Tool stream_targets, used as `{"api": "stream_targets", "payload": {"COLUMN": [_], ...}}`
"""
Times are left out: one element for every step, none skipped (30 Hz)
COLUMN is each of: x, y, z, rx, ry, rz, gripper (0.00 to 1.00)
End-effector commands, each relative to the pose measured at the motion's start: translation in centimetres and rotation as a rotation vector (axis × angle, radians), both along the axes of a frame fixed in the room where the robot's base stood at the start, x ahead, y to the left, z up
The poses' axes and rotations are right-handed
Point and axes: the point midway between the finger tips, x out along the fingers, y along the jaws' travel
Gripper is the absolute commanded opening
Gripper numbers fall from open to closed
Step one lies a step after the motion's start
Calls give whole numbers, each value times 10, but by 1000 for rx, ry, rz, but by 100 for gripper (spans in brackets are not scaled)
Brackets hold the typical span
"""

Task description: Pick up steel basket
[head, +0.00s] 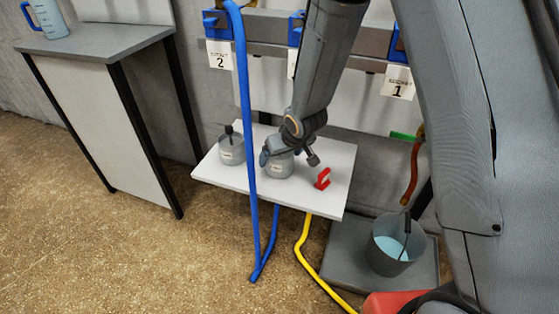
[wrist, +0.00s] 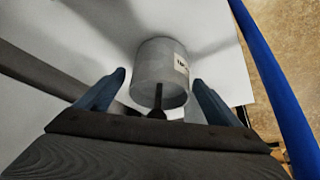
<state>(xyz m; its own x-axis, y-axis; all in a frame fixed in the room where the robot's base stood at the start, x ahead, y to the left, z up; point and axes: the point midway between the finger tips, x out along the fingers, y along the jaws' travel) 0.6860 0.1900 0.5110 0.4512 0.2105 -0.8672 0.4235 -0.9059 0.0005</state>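Two small grey metal cylinders with white labels stand on a white shelf (head: 215,178); the label text is too small to read. The left cylinder (head: 232,152) has a dark upright stem. The right cylinder (head: 279,169) is partly hidden under my gripper (head: 290,158). In the wrist view, a grey cylinder (wrist: 160,68) with a dark stem shows between and beyond the two blue fingers of my gripper (wrist: 159,80). The fingers are apart, with a visible gap on each side of it, and hold nothing. I cannot tell which cylinder is the steel basket.
A red handle-shaped piece (head: 323,179) is on the shelf's right. A yellow hose (head: 304,250) runs below. A bucket (head: 392,250) stands at lower right, and a side table (head: 95,40) at left.

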Motion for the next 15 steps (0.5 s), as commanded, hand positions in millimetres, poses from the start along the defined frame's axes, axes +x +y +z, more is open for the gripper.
{"api": "stream_targets", "payload": {"x": [0,0,0,0,0,0,0,0,0,0,0,0,0,0,-1], "y": [0,0,0,0,0,0,0,0,0,0,0,0,0,0,0], "z": [0,0,0,0,0,0,0,0,0,0,0,0,0,0,1], "rx": [0,0,0,0,0,0,0,0,0,0,0,0,0,0,0], "ry": [0,0,0,0,0,0,0,0,0,0,0,0,0,0,0], "rz": [0,0,0,0,0,0,0,0,0,0,0,0,0,0,0], "gripper": [78,73,66,61,56,49,44,42,42,42,42,42,42,42,42]}}
